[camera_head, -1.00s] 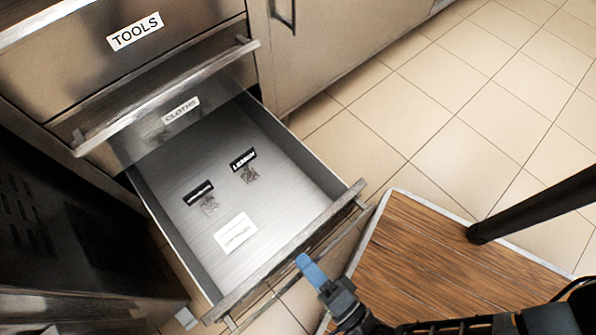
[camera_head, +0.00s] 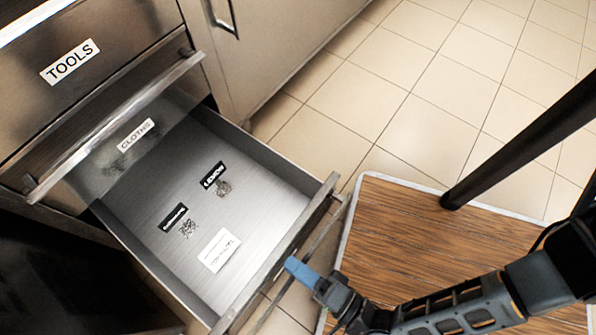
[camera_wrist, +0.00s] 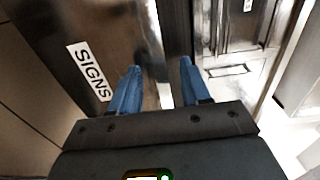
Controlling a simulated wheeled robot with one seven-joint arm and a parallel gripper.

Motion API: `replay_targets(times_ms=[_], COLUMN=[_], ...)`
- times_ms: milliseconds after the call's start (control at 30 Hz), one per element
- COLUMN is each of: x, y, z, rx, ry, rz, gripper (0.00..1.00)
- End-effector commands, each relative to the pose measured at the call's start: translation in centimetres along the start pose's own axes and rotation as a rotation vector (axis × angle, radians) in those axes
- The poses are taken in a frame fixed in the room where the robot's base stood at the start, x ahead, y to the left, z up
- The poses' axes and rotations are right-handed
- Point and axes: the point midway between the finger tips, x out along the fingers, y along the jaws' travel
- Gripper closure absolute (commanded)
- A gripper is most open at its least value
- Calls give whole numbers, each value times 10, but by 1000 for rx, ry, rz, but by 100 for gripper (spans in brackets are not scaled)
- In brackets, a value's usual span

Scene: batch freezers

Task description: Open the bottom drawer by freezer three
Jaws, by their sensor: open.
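The bottom drawer (camera_head: 172,278) stands pulled well out below the TOOLS and CLOTHS drawers in the head view. Inside lie a black LEMON label (camera_head: 213,175), another black label (camera_head: 173,217), a white card (camera_head: 219,250) and two small clear items. Its bar handle (camera_head: 338,213) runs along the outer side of its front. My gripper (camera_head: 302,268) is beside the drawer front, near the handle; contact cannot be told. In the wrist view my gripper (camera_wrist: 160,66) has its blue fingers apart, with nothing clearly between them. A SIGNS label (camera_wrist: 88,72) is on a panel left of them.
A wood-topped surface (camera_head: 400,235) with a pale edge and a dark post (camera_head: 500,155) stand to the right. Tiled floor (camera_head: 400,90) is clear beyond.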

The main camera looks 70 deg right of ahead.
Motion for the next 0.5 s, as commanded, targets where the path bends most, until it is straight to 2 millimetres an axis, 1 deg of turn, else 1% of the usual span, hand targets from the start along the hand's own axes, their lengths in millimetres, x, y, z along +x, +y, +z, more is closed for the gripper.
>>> replay_targets(times_ms=[67,167,500], x=[-1,-8,-61], y=[0,0,0], z=[0,0,0], rx=[0,-1,-1], ry=[0,0,1], rz=[0,1,3], gripper=[53,53,53])
